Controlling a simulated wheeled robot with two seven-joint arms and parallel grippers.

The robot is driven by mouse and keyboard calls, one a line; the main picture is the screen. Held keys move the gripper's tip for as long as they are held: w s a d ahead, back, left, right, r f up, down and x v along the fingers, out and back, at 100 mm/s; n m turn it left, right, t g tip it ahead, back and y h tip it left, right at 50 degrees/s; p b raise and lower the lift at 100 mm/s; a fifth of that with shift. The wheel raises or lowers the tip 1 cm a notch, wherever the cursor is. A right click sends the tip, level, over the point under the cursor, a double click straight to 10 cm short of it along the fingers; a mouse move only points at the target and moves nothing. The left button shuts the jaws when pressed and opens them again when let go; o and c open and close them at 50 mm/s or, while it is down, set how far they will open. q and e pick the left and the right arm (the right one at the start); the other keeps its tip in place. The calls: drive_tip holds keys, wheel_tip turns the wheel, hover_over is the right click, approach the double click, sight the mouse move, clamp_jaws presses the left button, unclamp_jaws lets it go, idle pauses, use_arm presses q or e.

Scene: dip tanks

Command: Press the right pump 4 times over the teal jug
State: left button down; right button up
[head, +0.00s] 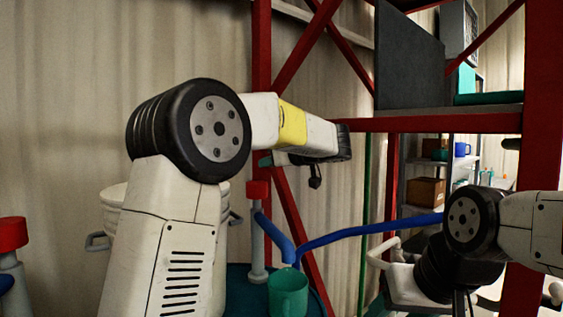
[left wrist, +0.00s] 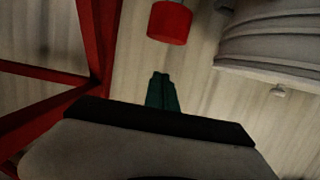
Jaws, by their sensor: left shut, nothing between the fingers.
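The right pump has a red head (head: 258,189) on a grey stem (head: 256,240) and a blue spout (head: 272,236) that slopes down to the right. The teal jug (head: 288,294) stands below the spout's end, its lower part cut off by the picture edge. My left gripper (head: 266,160) is shut and empty, just above the red head with a small gap showing in the head view. In the left wrist view its dark green fingers (left wrist: 162,92) point toward the red head (left wrist: 170,22), apart from it in the picture. My right gripper is not visible.
Another pump's red head (head: 12,233) is at the far left. A whitish container (head: 112,205) stands behind my left arm. Red rack posts (head: 262,60) and braces stand close behind the pump. A blue pipe (head: 370,228) runs right. Shelves with boxes (head: 425,191) are farther back.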

sight(263, 190)
use_arm(q)
drive_tip(key=x, duration=0.3)
drive_tip(key=shift+f, duration=0.25)
wheel_tip(263, 190, down, 2)
drive_tip(key=shift+d+f, duration=0.1)
drive_tip(key=shift+f, duration=0.6)
drive_tip(key=shift+s+f, duration=0.1)
drive_tip(key=shift+f, duration=1.85)
wheel_tip(263, 190, up, 5)
drive_tip(key=shift+s+d+f, duration=0.1)
drive_tip(key=shift+d, duration=0.05)
drive_tip(key=v, duration=0.9)
drive_tip(key=shift+s, duration=0.2)
